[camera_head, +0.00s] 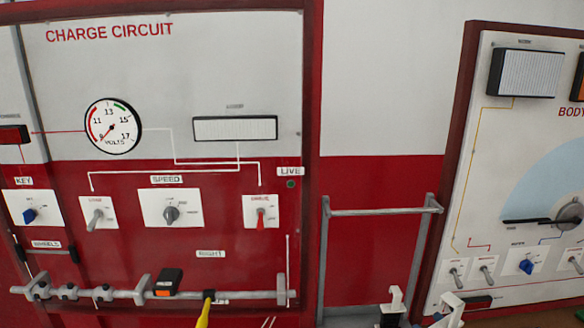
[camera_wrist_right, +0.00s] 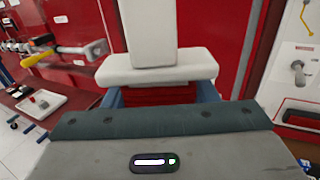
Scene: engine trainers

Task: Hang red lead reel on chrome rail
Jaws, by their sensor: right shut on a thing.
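My right gripper (camera_head: 422,308) is at the bottom edge of the head view, below the right part of a grey metal rail. This rail (camera_head: 378,211), which looks like the chrome rail, spans two uprights between the panels. In the right wrist view a white finger of my right gripper stands in front of a striped red thing (camera_wrist_right: 160,96), probably the red lead reel. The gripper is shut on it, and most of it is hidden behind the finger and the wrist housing. The reel cannot be made out in the head view. My left gripper is not in view.
The charge circuit panel (camera_head: 215,80) is at left, with a lower bar (camera_head: 115,293) carrying several clamps, a black-and-orange item (camera_head: 167,281) and a yellow-handled tool (camera_head: 203,312). The body panel (camera_head: 460,120) stands at right. The wall above the rail is clear.

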